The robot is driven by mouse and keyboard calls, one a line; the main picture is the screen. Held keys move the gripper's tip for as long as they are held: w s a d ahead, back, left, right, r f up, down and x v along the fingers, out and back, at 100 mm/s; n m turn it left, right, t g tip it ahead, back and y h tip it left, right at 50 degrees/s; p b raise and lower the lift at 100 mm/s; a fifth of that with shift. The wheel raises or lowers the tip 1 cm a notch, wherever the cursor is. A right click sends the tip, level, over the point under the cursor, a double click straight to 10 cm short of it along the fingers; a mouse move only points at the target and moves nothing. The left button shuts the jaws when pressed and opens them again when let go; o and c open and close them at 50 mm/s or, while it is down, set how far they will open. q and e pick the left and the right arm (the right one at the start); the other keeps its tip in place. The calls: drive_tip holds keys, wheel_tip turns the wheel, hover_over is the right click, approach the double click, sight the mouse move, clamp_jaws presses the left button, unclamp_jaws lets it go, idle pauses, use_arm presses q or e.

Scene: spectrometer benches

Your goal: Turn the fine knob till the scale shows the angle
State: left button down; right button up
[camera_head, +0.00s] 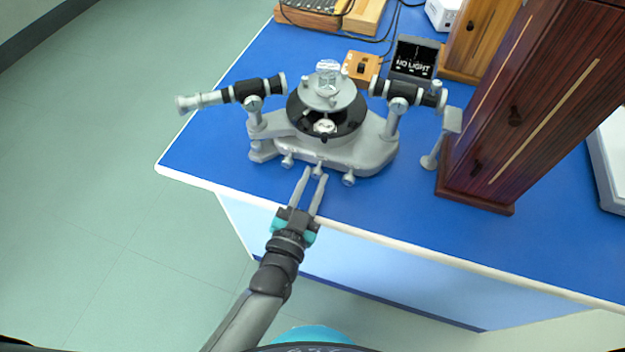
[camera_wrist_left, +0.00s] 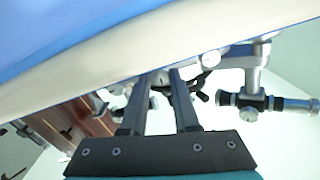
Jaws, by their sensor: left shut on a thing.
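The grey spectrometer (camera_head: 360,150) stands on the blue bench, with a black round table and a small white scale window (camera_head: 325,126) at its front. I cannot read the angle there. Several small knobs line the front of its base. My left gripper (camera_head: 314,174) reaches in from the front edge, its two fingers around the middle front knob (camera_head: 317,170), shut on it. I take this to be the fine knob. In the left wrist view the fingertips (camera_wrist_left: 161,76) meet at the instrument's base, and the knob is mostly hidden. My right gripper is not in view.
A small screen (camera_head: 413,62) reading "NO LIGHT" stands behind the right tube. A dark wooden cabinet (camera_head: 530,110) is at the right, with a grey stand (camera_head: 441,138) beside it. Bare blue bench (camera_head: 390,212) lies in front of the cabinet.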

use_arm(q)
drive_tip(key=n+p, duration=0.1)
drive_tip(key=n, duration=0.3)
drive_tip(key=shift+n, duration=2.7)
drive_tip(key=c, duration=0.7)
unclamp_jaws()
drive_tip(key=shift+o, duration=0.2)
drive_tip(key=p+v, duration=0.1)
drive_tip(key=v, duration=1.4)
drive_tip(key=shift+s+p, duration=0.15)
drive_tip(key=shift+p, duration=0.25)
drive_tip(key=shift+a, duration=0.1)
